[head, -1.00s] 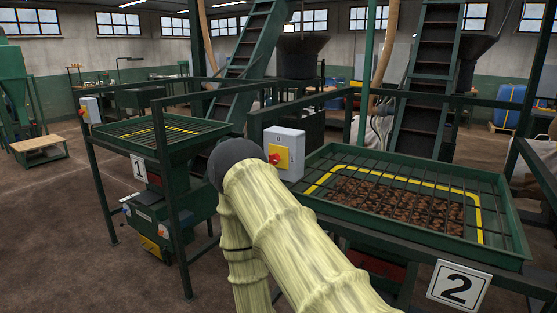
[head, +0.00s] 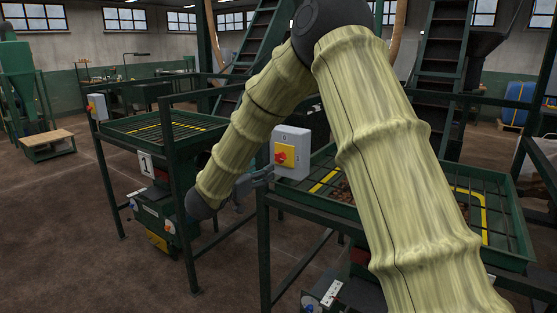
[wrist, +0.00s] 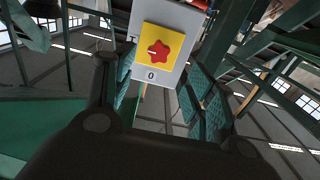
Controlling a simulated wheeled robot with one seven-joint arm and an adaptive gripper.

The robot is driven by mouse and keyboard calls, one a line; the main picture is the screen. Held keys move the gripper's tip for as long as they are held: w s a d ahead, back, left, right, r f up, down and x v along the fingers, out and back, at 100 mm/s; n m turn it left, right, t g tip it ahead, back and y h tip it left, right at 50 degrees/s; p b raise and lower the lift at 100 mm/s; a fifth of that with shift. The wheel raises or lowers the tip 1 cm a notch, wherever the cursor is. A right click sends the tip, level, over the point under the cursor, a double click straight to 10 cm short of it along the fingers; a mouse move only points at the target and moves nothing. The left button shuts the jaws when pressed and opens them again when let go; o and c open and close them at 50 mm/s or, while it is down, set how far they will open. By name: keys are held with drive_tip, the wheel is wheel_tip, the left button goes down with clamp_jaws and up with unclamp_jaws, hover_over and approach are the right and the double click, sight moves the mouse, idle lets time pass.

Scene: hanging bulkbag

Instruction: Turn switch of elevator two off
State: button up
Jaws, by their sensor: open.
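The switch of elevator two is a red star-shaped knob on a yellow plate on a light grey box (head: 292,153), mounted beside the hopper grate. In the wrist view the knob (wrist: 159,50) is ahead of my gripper, with a "0" below the plate and a mark like a "1" at its left. A pale mark on the knob lies on its left side. My gripper (wrist: 163,98) is open and empty, its teal-padded fingers apart below the knob.
Elevator two's hopper (head: 515,225) is partly hidden behind my arm. Elevator one's hopper (head: 165,130), with its own switch box (head: 97,107), stands to the left. Green frame posts and rails surround the switch box. Brown floor is open at left.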

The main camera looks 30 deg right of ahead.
sight(279, 159)
drive_tip(key=p+x, duration=0.2)
drive_tip(key=x, duration=0.9)
drive_tip(key=shift+s, duration=0.1)
drive_tip(key=c, duration=1)
